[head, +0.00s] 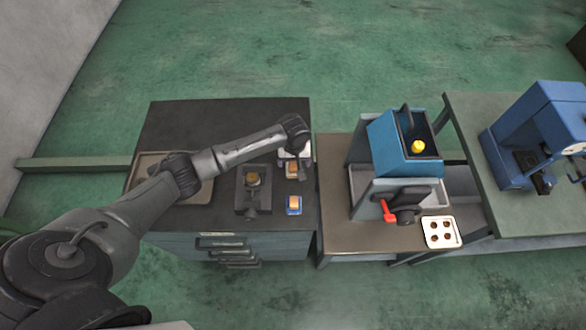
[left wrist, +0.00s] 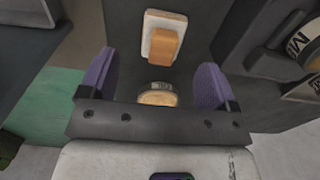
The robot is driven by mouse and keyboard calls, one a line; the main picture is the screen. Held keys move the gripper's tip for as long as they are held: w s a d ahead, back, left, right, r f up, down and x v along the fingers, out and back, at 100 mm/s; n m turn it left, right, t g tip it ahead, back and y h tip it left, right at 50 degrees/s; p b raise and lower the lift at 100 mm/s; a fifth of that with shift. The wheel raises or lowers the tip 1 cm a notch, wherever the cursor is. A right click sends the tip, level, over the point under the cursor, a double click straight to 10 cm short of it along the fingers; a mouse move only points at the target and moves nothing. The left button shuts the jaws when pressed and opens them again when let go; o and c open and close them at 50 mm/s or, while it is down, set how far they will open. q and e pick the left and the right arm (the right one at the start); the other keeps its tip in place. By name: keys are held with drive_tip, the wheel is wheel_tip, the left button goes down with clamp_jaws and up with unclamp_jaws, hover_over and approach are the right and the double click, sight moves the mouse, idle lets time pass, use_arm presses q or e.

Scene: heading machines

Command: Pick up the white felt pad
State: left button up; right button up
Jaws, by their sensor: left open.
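The white felt pad (left wrist: 151,48) shows in the left wrist view as a pale rectangle under an orange-brown block (left wrist: 165,47), beyond my fingertips near the top. In the head view it seems to be the small item (head: 294,211) with an orange top near the dark bench's right front corner; its edge looks bluish there. My left gripper (left wrist: 158,84) is open, its two purple fingers apart. A round, tan-topped tin (left wrist: 157,97) shows between them, partly hidden by the gripper body; I cannot tell whether they touch it. My right gripper is not in view.
A vise (head: 252,197) holding a tan-topped piece stands left of the pad. A tan tray (head: 148,163) lies further left, partly under my arm. A brown table (head: 340,235) with a blue machine (head: 400,150) and a red-handled lever (head: 388,212) stands right, across a narrow gap.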

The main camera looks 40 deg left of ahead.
sight(293, 165)
use_arm(q)
drive_tip(key=shift+a+f, duration=0.2)
drive_tip(key=shift+f, duration=2.15)
drive_tip(key=c, duration=1.1)
drive_tip(key=shift+r, duration=0.1)
drive_tip(key=shift+r, duration=0.45)
drive_tip(key=r, duration=0.2)
drive_tip(key=d+r, duration=0.1)
drive_tip(key=shift+r, duration=0.35)
drive_tip(key=d+r, duration=0.2)
drive_tip(key=d, duration=0.1)
drive_tip(key=d+r, duration=0.2)
drive_tip(key=d, duration=0.2)
drive_tip(key=w+d+r, duration=0.1)
drive_tip(key=d+r, duration=0.1)
drive_tip(key=d, duration=0.1)
drive_tip(key=shift+w+d+r, duration=0.1)
drive_tip(key=shift+d+r, duration=0.05)
drive_tip(key=shift+d, duration=0.15)
